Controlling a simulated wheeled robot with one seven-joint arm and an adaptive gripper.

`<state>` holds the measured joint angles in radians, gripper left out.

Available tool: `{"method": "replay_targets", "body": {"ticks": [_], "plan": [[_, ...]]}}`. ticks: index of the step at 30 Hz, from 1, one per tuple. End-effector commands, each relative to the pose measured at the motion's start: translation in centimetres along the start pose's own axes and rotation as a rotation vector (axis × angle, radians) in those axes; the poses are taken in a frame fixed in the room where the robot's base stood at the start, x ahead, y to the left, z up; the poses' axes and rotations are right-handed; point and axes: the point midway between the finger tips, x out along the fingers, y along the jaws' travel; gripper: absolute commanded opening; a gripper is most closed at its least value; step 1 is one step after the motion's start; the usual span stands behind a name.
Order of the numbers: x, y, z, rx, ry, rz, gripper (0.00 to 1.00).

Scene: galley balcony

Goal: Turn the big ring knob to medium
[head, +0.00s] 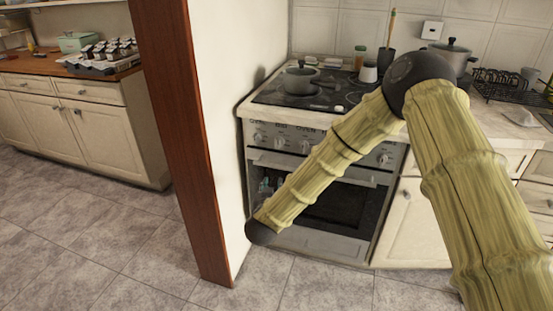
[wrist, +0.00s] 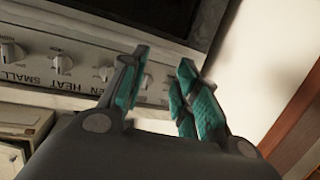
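The stove (head: 330,236) stands behind my arm in the head view. Its front panel carries a row of round control knobs, including a left knob (head: 259,137) and a right knob (head: 383,160). In the wrist view the panel appears turned over, with a knob (wrist: 62,63) near printed lettering such as SMALL and HEAT. I cannot read which knob is the big ring one. My gripper (wrist: 160,65) is open, its teal fingers apart and pointing toward the panel. One knob (wrist: 146,81) shows in the gap between the fingers, partly hidden. I see no clear contact.
A wall end with a wooden post (head: 185,140) stands close left of the stove. A pot (head: 301,78) sits on the hob. Counters with drawers flank on the right. The tiled floor (head: 110,230) is clear.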

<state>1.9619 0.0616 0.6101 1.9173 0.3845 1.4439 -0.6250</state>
Motion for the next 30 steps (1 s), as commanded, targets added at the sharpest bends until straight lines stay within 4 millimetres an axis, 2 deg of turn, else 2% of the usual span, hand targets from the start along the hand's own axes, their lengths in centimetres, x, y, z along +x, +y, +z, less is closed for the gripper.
{"method": "replay_targets", "body": {"ticks": [1, 4, 9, 12, 20, 30], "plan": [[1.1, -0.6, -0.3, 0.01, 0.039, 0.027, 0.31], [2.2, -1.4, -3.0, 0.024, 0.107, 0.085, 0.31], [3.2, -2.0, -6.3, 0.042, 0.179, 0.162, 0.31], [3.3, -2.2, -7.7, 0.048, 0.201, 0.19, 0.31], [4.5, -2.0, -8.8, 0.052, 0.212, 0.208, 0.31], [9.6, -0.8, -9.7, 0.053, 0.211, 0.208, 0.31]]}}
